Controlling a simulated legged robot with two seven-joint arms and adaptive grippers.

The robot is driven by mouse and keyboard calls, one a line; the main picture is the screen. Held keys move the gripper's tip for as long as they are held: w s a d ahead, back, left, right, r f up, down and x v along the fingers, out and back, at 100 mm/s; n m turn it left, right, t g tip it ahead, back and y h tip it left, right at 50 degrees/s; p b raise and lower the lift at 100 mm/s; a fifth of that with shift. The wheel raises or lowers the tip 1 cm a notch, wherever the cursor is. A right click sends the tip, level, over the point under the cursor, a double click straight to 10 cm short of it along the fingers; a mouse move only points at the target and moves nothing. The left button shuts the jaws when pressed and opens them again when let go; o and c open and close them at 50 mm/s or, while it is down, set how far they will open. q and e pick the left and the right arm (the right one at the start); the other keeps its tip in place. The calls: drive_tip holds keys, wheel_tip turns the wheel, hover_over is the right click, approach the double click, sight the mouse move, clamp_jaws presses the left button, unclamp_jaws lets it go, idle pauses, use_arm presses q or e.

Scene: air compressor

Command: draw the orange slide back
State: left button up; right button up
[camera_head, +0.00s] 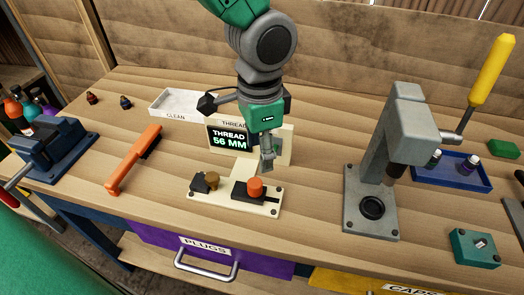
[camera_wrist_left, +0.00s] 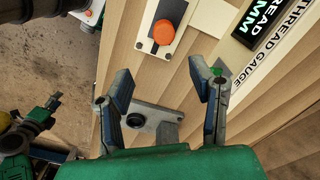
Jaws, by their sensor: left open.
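The orange slide shows as a round orange knob (camera_head: 255,187) on a black plate at the right part of the cream thread gauge base (camera_head: 224,205). In the left wrist view the orange knob (camera_wrist_left: 164,32) is near the top, on its black plate. My left gripper (camera_head: 267,164) is just above and behind the knob in the head view. In the left wrist view its two fingers (camera_wrist_left: 160,78) are spread apart with nothing between them, clear of the knob. A green and dark arm (camera_wrist_left: 30,125) of mine shows at the lower left there; its jaws are unclear.
A grey press (camera_head: 400,150) stands to the right. An orange bar tool (camera_head: 133,160) and a blue vise (camera_head: 55,148) lie left.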

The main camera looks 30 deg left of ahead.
use_arm(q)
drive_tip(key=shift+a, duration=0.1)
drive_tip(key=c, duration=0.5)
drive_tip(key=shift+a+f+n, duration=0.15)
drive_tip(key=shift+a+n, duration=0.3)
drive_tip(key=shift+n, duration=0.25)
clamp_jaws()
drive_tip(key=n+g+h+b, duration=0.2)
drive_tip(key=n+h+b, duration=0.2)
drive_tip(key=n, duration=0.9)
hover_over(239, 185)
drive_tip(key=s+a, duration=0.1)
wheel_tip(239, 185, down, 2)
drive_tip(key=a+f+n+t+h+b, duration=0.25)
drive_tip(key=a+n+h, duration=0.3)
drive_tip(key=n, duration=0.75)
drive_tip(key=x, duration=0.8)
drive_tip(key=shift+w+d+r+b, duration=0.25)
drive_tip(key=shift+w+r+b, duration=0.1)
drive_tip(key=shift+w+b, duration=0.05)
drive_tip(key=shift+d+f, duration=0.15)
drive_tip(key=shift+f, duration=0.3)
drive_tip(key=shift+a+f, duration=0.1)
drive_tip(key=shift+a, duration=0.1)
drive_tip(key=shift+d, duration=0.1)
